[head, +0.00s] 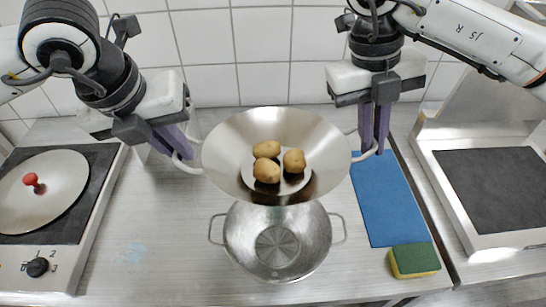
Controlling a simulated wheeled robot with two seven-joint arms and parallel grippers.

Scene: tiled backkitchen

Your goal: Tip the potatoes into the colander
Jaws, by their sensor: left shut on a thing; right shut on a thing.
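A wide metal bowl (226,154) with a white loop handle on each side is held in the air. Three potatoes (267,170) lie together at its bottom. The bowl is tilted a little toward the camera. My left gripper (181,152) is shut on its left handle, and my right gripper (374,150) is shut on its right handle. The metal colander (310,245), with two side handles, stands upright on the counter below and nearer the camera. The bowl hides its far rim. No potato shows inside the visible part of the colander.
A hob with a lid with a red knob (55,190) is at left. A blue mat (382,205) and a green and yellow sponge (414,260) lie right of the colander. A dark-topped appliance (490,185) is at far right.

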